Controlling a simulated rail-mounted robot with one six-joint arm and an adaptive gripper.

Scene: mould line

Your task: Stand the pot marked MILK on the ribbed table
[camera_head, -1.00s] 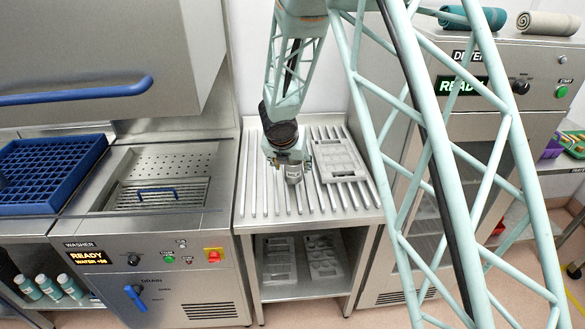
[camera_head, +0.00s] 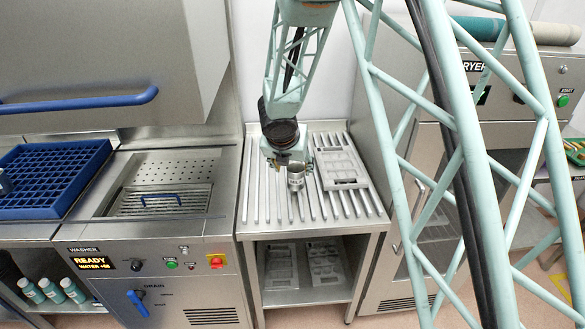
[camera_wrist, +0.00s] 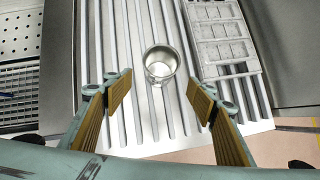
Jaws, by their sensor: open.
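A small metal pot (camera_wrist: 161,63) stands upright on the ribbed table (camera_wrist: 130,30) in the wrist view, its open mouth facing up. No marking on it can be read here. My gripper (camera_wrist: 158,97) is open, with its two yellow-padded fingers apart on either side and nearer the camera than the pot. The fingers do not touch it. In the head view the pot (camera_head: 297,178) stands just below my gripper (camera_head: 288,160), near the middle of the ribbed table (camera_head: 255,205).
A grey mould tray (camera_head: 341,163) lies on the table right of the pot. The washer's perforated basin (camera_head: 165,175) and a blue rack (camera_head: 45,180) are at left. The dryer (camera_head: 420,170) stands at right. More moulds (camera_head: 325,262) lie on the shelf below.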

